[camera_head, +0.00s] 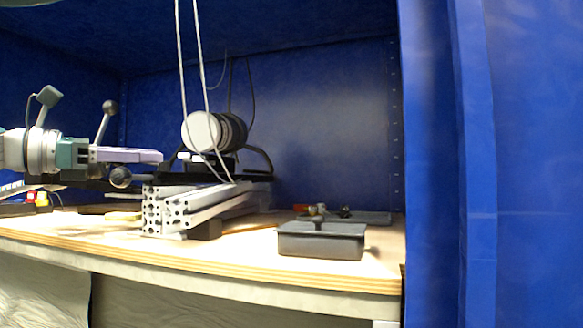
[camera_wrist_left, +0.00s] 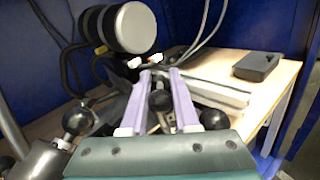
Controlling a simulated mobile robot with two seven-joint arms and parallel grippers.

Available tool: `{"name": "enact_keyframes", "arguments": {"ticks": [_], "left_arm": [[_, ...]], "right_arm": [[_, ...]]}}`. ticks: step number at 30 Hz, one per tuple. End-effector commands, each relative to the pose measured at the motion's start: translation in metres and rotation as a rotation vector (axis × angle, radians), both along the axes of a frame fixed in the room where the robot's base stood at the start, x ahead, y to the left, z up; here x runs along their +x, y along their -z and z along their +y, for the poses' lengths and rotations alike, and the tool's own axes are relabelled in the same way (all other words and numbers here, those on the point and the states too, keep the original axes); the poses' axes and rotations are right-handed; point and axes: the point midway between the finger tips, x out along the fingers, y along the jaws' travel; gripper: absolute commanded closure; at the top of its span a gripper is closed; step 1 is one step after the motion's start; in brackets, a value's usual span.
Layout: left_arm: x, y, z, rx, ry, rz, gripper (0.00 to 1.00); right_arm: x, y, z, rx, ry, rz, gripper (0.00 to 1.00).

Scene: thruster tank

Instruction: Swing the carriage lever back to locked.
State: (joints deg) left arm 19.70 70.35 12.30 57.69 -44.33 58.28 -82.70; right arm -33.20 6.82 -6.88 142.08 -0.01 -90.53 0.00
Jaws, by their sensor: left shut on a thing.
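My left gripper (camera_head: 160,156) reaches in from the left, level, beside the carriage. In the left wrist view its two pale purple fingers (camera_wrist_left: 159,74) straddle a black ball knob (camera_wrist_left: 160,100), which I take for the carriage lever; the gripper is shut on it. The lever's lower part is hidden. In the head view a dark ball (camera_head: 120,177) shows just below the fingers, and another ball knob on a grey rod (camera_head: 109,108) rises behind the gripper. The carriage (camera_head: 222,178) carries a black cylinder with a white end face (camera_head: 200,132). My right gripper is not in view.
Aluminium rails (camera_head: 190,207) lie on the wooden bench (camera_head: 330,275). A grey lidded box (camera_head: 320,242) stands to their right, with a dark tray (camera_head: 370,217) behind it. Pale cables (camera_head: 180,60) hang in front of the cylinder. Blue walls enclose the bench.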

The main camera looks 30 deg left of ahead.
Motion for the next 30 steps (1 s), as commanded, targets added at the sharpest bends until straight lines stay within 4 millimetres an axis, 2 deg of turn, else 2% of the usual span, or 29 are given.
{"name": "enact_keyframes", "arguments": {"ticks": [8, 9, 17, 25, 30], "left_arm": [[0.0003, 0.0013, 0.0002, 0.000, 0.000, 0.002, 1.00], [0.0003, 0.0014, 0.0002, -0.001, -0.001, 0.002, 0.70], [0.0003, 0.0011, 0.0000, -0.001, 0.000, 0.001, 0.42], [-0.0002, 0.0010, 0.0002, -0.001, 0.000, 0.001, 0.42], [-0.0072, 0.0029, 0.0032, -0.002, -0.002, 0.004, 0.42]], "right_arm": [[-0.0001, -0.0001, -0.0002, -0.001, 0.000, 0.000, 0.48], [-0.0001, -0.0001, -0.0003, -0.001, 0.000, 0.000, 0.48], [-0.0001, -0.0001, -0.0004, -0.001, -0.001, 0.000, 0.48], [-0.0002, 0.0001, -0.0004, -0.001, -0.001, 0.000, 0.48], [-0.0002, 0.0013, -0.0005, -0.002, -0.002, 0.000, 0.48]]}}
